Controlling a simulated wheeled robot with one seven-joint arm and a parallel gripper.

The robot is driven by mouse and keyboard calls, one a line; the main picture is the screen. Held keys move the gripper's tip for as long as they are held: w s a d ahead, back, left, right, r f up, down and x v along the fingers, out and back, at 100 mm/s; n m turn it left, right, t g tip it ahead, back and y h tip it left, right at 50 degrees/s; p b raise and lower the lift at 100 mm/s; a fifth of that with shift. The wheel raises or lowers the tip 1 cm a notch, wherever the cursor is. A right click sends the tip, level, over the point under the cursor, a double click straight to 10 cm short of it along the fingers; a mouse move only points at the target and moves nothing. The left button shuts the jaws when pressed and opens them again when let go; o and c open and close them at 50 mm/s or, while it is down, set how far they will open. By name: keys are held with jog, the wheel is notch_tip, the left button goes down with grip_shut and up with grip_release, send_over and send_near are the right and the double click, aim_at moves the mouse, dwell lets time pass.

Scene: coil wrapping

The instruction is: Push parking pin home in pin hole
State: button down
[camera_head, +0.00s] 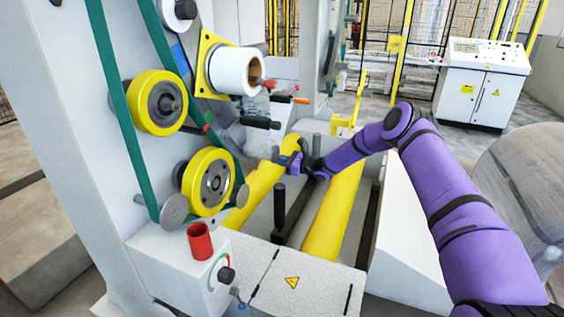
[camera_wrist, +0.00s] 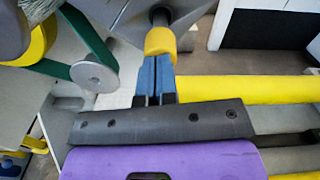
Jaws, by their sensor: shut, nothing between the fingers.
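The parking pin appears to be the piece with a yellow knob (camera_wrist: 160,42) and a dark shaft (camera_wrist: 160,17) in the wrist view. The shaft runs away from me into a dark grey part (camera_wrist: 185,12). The pin hole itself is hidden, and I cannot tell how deep the shaft sits. My gripper (camera_wrist: 154,60) is shut and empty, its blue fingertips at the near end of the knob. They look touching or very close. In the head view my gripper (camera_head: 287,157) is by the machine's inner side, above the yellow rollers or rails.
Yellow bars (camera_head: 335,205) run below my arm. A black post (camera_head: 279,207) stands in front of my gripper. A black handle (camera_head: 260,122) and a white roll (camera_head: 238,70) project nearby. A green belt (camera_head: 130,130) with yellow wheels (camera_head: 207,182) is at left. A control cabinet (camera_head: 483,85) stands behind.

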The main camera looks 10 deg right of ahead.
jog(key=shift+x, duration=2.35)
dwell(0.3)
jog(key=shift+s+d, duration=0.15)
jog(key=v, duration=1.3)
jog(key=shift+d, duration=0.2)
jog(key=shift+s, duration=0.1)
